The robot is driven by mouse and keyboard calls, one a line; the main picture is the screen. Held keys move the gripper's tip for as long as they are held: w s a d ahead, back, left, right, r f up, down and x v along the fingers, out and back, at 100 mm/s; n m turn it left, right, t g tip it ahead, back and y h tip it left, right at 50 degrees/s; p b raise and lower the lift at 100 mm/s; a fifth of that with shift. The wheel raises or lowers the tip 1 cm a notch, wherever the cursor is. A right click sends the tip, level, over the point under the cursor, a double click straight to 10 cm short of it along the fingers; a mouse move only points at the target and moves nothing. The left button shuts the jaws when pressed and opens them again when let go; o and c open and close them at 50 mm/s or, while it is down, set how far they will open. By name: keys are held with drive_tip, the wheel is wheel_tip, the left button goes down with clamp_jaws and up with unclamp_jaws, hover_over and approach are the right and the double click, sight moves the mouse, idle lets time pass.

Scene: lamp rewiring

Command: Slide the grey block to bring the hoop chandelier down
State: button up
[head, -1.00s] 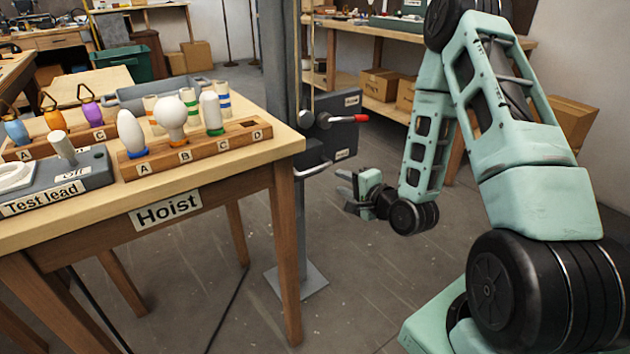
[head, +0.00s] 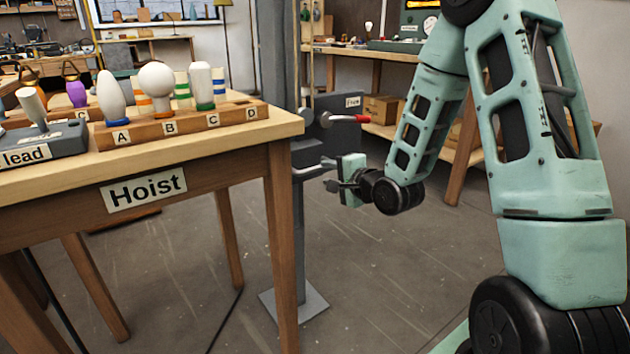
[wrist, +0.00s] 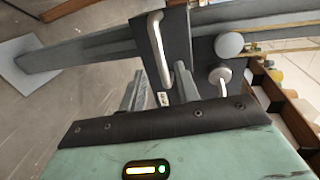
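A dark grey block (head: 309,153) sits on the upright grey post beside the Hoist table, with a pale metal bar handle (head: 308,172) on it. My gripper (head: 329,176) is open just right of this handle, at about its height. In the wrist view the block (wrist: 178,32) lies ahead with its handle (wrist: 157,45), and the open fingers (wrist: 160,92) point toward it. The handle's near end shows between or just beyond the fingertips; I cannot tell whether they touch. The hoop chandelier is not in view.
The grey post (head: 284,235) stands on a floor plate (head: 312,303). A dark box with a red-tipped lever (head: 352,119) is above my gripper. The Hoist table (head: 200,155), carrying a bulb rack (head: 180,126), is on the left. Floor below my gripper is clear.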

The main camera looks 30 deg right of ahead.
sight(317, 169)
drive_tip(key=b+x, duration=0.1)
drive_tip(key=x, duration=0.5)
drive_tip(key=shift+w, duration=0.35)
clamp_jaws()
